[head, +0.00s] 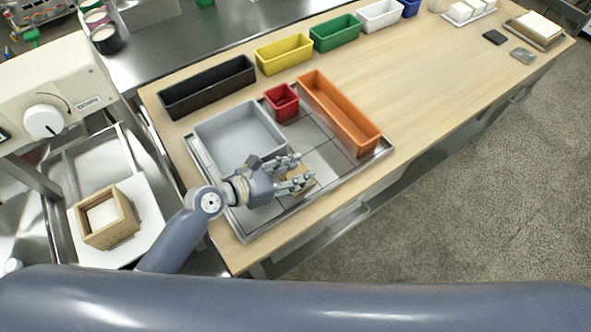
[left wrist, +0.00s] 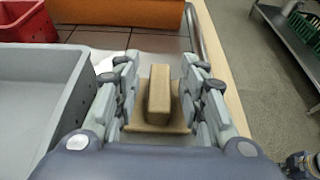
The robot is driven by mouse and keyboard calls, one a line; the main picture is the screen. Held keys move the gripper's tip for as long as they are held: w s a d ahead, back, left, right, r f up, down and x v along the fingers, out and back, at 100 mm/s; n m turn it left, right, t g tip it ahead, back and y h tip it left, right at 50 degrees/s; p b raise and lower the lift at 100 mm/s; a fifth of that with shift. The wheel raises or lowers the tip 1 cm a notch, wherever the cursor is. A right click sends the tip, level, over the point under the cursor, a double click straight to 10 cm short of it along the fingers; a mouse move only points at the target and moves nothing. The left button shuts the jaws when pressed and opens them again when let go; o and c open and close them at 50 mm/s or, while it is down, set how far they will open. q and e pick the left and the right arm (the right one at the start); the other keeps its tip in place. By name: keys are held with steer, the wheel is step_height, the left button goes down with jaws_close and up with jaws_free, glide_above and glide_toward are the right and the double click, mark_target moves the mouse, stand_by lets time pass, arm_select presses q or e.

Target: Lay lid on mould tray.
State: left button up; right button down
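A tan wooden lid (left wrist: 140,127) with an upright bar handle (left wrist: 159,95) lies on the metal tray, ahead of my left gripper. In the head view the lid (head: 303,185) is partly hidden by the fingers. My left gripper (head: 298,173) is open. In the left wrist view its fingers (left wrist: 160,90) stand on either side of the handle, with a visible gap on both sides. A square wooden box with white content (head: 106,216), apparently the mould tray, sits on a white board at the left.
A grey bin (head: 240,125), a red box (head: 282,101) and an orange bin (head: 338,112) stand on the metal tray (head: 262,228) around the lid. Black (head: 208,87) and yellow (head: 284,53) bins stand behind. A cream machine (head: 55,95) rises near the wooden box. The table's right half is mostly clear.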

arm_select(q)
steer(key=v, duration=1.1)
steer(key=shift+s+a+r+b, duration=0.1)
steer(key=shift+b, duration=0.3)
steer(key=shift+s+a+r, duration=0.2)
steer(key=shift+a+r, duration=0.05)
